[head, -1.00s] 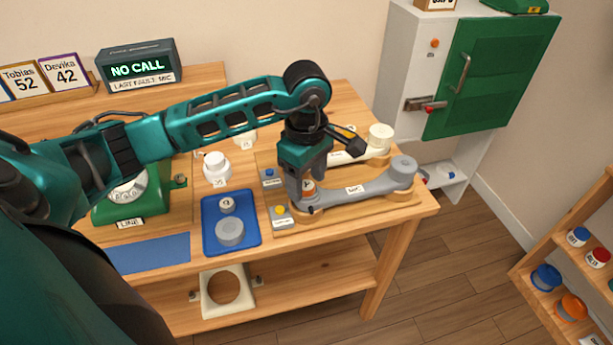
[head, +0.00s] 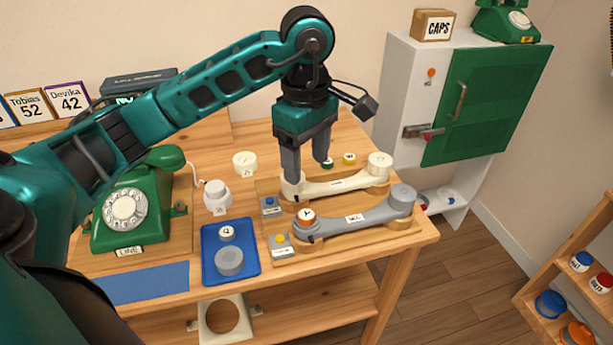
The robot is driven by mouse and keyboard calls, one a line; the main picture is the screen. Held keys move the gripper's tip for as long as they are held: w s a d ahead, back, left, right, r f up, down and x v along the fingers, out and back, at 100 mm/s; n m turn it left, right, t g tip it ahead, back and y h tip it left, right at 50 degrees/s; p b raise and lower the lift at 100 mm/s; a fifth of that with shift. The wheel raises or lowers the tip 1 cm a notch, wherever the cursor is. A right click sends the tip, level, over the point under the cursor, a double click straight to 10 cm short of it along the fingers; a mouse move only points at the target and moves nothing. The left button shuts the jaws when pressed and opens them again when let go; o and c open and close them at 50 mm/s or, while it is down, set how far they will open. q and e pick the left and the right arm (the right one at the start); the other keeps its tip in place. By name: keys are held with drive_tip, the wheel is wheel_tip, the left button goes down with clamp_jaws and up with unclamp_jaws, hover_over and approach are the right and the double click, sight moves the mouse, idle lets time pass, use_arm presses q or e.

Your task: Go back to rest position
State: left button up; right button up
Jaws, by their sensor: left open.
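My left gripper (head: 308,168) is open and empty, with its fingers pointing down. It hangs over the back part of the wooden table, above the cream handset (head: 345,182). The left arm reaches in from the left, bent at a high elbow. The grey handset (head: 365,212) lies on the table in front of the cream one, with an orange-ringed cap (head: 305,217) at its left end. My right gripper is not in view.
A green dial phone (head: 125,208) stands at the table's left. A blue tray (head: 208,240) holds small round parts. A grey cabinet (head: 400,100) with a green door (head: 480,110) stands at the back right. A wooden shelf (head: 575,235) is at the right edge. Floor between is clear.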

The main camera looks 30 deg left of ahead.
use_arm(q)
drive_tip(key=shift+r, duration=0.5)
